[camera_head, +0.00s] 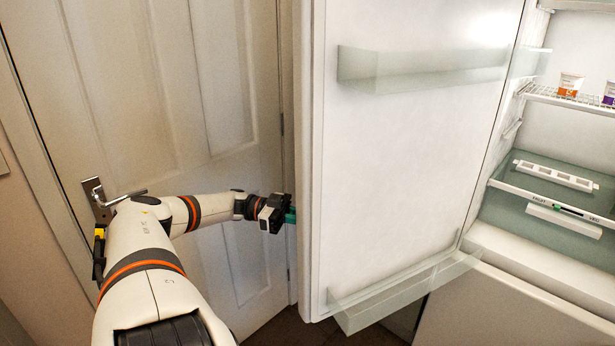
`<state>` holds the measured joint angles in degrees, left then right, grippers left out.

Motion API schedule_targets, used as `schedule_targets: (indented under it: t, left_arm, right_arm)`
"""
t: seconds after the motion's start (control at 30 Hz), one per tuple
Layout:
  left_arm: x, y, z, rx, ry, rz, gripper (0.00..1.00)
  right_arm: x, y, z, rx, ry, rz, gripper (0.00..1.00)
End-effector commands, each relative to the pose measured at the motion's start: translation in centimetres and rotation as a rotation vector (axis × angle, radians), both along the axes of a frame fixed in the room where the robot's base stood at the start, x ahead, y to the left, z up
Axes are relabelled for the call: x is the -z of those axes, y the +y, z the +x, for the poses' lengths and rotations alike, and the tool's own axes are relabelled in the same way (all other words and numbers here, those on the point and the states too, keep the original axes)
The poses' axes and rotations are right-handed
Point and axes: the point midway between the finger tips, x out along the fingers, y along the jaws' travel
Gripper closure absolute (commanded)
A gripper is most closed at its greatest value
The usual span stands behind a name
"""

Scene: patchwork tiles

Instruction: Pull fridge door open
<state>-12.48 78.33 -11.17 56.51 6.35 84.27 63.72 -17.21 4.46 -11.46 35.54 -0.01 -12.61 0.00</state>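The white fridge door (390,150) stands wide open, swung out to the left, with its inner side and clear shelf bins facing me. The fridge interior (570,130) shows at the right, with a wire shelf and a glass shelf. My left arm reaches in from the lower left. My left gripper (290,216) is at the door's outer left edge; its green fingertips are partly hidden behind the door edge, so I cannot tell whether they grip anything. The door handle is not visible. My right gripper is out of view.
A panelled room door (180,90) with a metal lever handle (122,198) stands close behind my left arm. Small containers (570,85) sit on the fridge's wire shelf (565,98). A strip of dark floor (300,330) shows below the fridge door.

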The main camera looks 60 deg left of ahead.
Motion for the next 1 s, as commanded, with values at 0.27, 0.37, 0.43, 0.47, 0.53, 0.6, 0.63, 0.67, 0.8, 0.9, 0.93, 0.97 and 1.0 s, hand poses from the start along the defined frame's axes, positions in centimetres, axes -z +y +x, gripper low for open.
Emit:
schedule_targets:
  t: [0.27,0.37,0.43,0.47,0.53,0.6,0.63,0.67,0.8,0.9,0.93,0.97,1.0]
  left_arm:
    - [0.12,0.43,0.17,0.001,0.003,0.001,1.0]
    - [0.09,0.45,0.17,0.001,0.003,0.001,1.0]
    - [0.08,0.44,0.16,0.001,0.003,0.001,1.0]
    - [0.07,0.44,0.16,0.001,0.003,0.001,1.0]
    - [0.07,0.43,0.17,0.001,0.003,0.001,1.0]
    - [0.06,0.43,0.17,0.001,0.003,0.001,0.77]
    - [0.06,0.44,0.17,0.001,0.003,0.001,0.72]
    - [0.05,0.44,0.17,0.001,0.003,0.001,0.67]
    - [0.04,0.43,0.17,0.002,0.002,0.001,0.58]
    - [0.03,0.43,0.17,0.001,0.002,0.001,0.58]
    - [0.03,0.43,0.17,0.001,0.002,0.001,0.58]
    - [0.03,0.43,0.17,0.001,0.001,0.0,0.58]
    - [0.04,0.46,0.14,0.001,0.001,0.0,0.58]
  right_arm:
    - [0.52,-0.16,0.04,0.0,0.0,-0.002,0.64]
    - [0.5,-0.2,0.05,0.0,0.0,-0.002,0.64]
    - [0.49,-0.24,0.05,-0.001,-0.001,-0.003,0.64]
    - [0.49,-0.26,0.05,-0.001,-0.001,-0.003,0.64]
    - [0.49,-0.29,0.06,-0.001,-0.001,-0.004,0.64]
    - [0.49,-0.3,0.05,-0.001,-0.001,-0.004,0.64]
    - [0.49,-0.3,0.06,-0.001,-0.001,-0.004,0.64]
    - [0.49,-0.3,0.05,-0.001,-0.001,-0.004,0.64]
    - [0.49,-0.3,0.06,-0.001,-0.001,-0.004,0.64]
    - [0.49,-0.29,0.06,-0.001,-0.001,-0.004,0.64]
    - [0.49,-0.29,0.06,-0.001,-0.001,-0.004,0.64]
    - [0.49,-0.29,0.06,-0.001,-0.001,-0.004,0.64]
    - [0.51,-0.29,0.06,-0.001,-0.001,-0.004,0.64]
